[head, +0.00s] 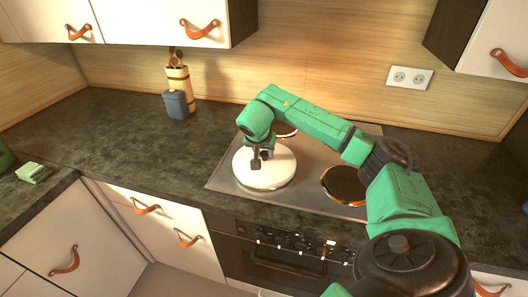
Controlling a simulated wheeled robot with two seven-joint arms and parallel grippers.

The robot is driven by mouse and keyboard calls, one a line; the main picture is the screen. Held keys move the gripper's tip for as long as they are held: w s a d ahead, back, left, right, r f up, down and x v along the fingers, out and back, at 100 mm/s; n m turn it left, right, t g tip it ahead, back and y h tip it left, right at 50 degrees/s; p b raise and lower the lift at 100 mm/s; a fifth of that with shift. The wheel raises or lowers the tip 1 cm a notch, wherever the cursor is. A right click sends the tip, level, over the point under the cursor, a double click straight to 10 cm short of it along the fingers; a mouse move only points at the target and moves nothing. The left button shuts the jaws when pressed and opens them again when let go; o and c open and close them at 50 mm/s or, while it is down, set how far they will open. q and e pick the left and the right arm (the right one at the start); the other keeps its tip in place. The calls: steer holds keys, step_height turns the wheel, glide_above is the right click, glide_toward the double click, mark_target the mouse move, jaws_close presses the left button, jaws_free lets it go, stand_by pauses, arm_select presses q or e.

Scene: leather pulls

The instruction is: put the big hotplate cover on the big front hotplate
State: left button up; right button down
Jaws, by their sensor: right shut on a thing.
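The big hotplate cover (279,173) is a round white disc over the front left part of the hob (312,185). My right gripper (257,163) is shut on the cover from above, near its middle. The cover hides the hotplate beneath it. The cover looks level, but I cannot tell whether it rests flat or hovers slightly. My left gripper is not in view.
A dark, orange-rimmed hotplate (344,186) lies uncovered at the right. Another hotplate (287,131) behind is partly hidden by my right arm. A blue container (175,104) and a utensil holder (180,83) stand back left. Green sponges (32,173) lie far left.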

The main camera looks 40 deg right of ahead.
steer(key=shift+f, duration=0.35)
steer(key=shift+c, duration=2.1)
jaws_free()
step_height(320, 180, up, 7)
steer(key=p, duration=0.6)
steer(key=shift+r, duration=0.1)
steer(key=shift+a+f, duration=0.1)
steer(key=shift+f, duration=0.1)
